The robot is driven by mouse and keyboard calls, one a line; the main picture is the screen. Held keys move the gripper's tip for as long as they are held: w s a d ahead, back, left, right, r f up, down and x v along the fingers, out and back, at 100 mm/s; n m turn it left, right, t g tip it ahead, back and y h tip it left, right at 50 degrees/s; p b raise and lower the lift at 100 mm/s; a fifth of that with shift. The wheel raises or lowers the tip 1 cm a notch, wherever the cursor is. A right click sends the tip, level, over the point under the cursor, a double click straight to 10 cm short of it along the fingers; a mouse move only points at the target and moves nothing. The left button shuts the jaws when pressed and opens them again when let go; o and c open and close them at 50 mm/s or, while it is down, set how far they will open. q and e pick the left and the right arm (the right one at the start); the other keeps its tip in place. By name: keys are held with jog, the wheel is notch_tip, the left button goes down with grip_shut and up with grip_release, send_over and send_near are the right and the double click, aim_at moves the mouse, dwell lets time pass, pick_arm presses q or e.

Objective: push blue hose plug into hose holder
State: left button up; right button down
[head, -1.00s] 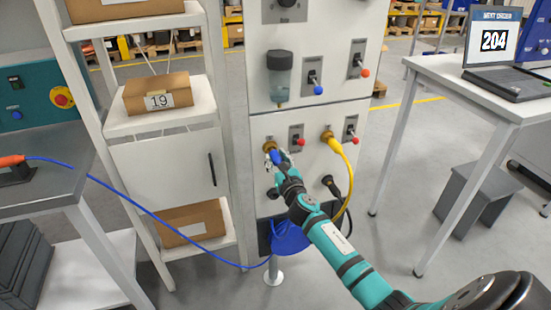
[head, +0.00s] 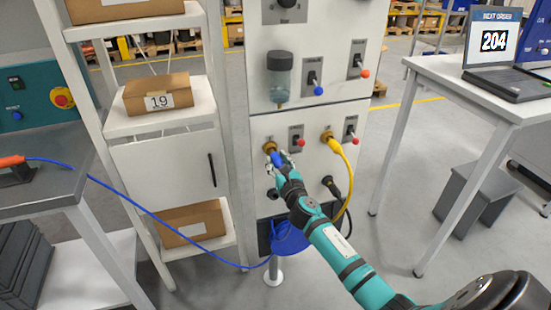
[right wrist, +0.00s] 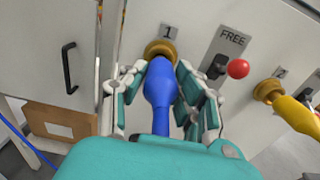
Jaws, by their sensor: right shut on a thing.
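The blue hose plug (right wrist: 160,88) sits between the fingers of my right gripper (right wrist: 160,76), which are shut on it. In the head view, my right gripper (head: 281,168) is at the front of the white panel, with a bit of the plug (head: 276,159) showing. The brass hose holder (right wrist: 160,48) under label 1 is straight ahead of the plug; it also shows in the head view (head: 269,147). The plug's front end overlaps the holder's lower edge in the wrist view. I cannot tell how deep it sits. My left gripper is out of view.
A yellow plug (head: 334,145) sits in the neighbouring holder to the right. A red-knobbed lever (right wrist: 238,69) labelled FREE is close to the right fingers. A blue hose (head: 160,219) runs left to the grey table (head: 40,185). The white shelf (head: 165,165) stands left.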

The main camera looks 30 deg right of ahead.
jog(key=shift+p+v, duration=0.5)
jog(key=shift+v, duration=1.5)
jog(key=shift+p+v, duration=0.45)
jog(key=shift+v, duration=2.5)
